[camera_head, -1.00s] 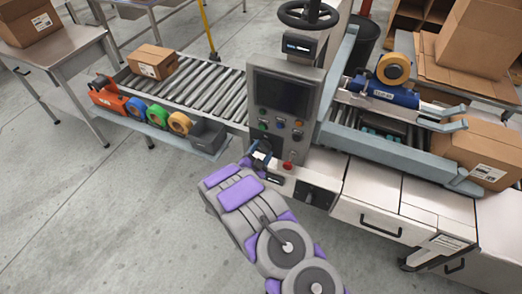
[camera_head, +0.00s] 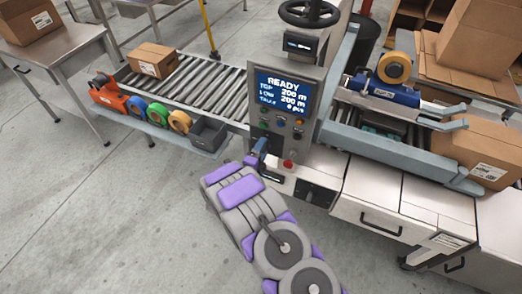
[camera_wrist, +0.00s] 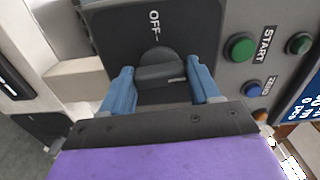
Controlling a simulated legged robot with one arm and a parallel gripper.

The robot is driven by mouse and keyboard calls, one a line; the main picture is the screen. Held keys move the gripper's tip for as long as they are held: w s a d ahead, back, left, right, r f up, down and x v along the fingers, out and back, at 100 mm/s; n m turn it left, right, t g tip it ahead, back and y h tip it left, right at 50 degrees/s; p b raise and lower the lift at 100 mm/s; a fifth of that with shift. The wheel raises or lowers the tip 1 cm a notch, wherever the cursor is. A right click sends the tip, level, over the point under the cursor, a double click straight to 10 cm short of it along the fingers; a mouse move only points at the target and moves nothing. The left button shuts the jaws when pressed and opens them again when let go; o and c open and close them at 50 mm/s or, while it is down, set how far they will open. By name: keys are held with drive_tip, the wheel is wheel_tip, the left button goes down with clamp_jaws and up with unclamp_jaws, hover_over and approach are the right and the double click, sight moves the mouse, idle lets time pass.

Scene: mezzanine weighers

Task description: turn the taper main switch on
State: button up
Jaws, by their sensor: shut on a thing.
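The taper main switch (camera_wrist: 160,66) is a dark rotary knob on a black plate in the wrist view. The plate reads OFF, and the knob's white pointer mark lies to the right, away from that word. My gripper (camera_wrist: 161,82) has its two blue fingers shut on the knob, one on each side. In the head view my gripper (camera_head: 260,152) is at the lower left of the control panel, and it hides the switch there. The panel screen (camera_head: 284,91) is lit and reads READY.
A green START button (camera_wrist: 240,47) and a blue button (camera_wrist: 252,84) sit close to my right finger. A red button (camera_head: 288,164) is just right of my gripper. The roller conveyor (camera_head: 205,87) carries a box (camera_head: 153,60). Floor at the lower left is clear.

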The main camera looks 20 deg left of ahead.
drive_tip(key=shift+s+d+f+m, duration=0.1)
drive_tip(key=shift+d+f+m, duration=0.1)
drive_tip(key=shift+f+m, duration=0.25)
idle(0.3)
drive_tip(key=o, duration=0.7)
drive_tip(key=shift+r, duration=0.1)
drive_tip(key=o, duration=0.4)
drive_tip(key=shift+r, duration=0.2)
drive_tip(key=shift+c, duration=0.2)
drive_tip(key=shift+a, duration=0.1)
drive_tip(key=s+a+p, duration=0.1)
drive_tip(key=s, duration=1.6)
drive_tip(key=shift+a, duration=0.2)
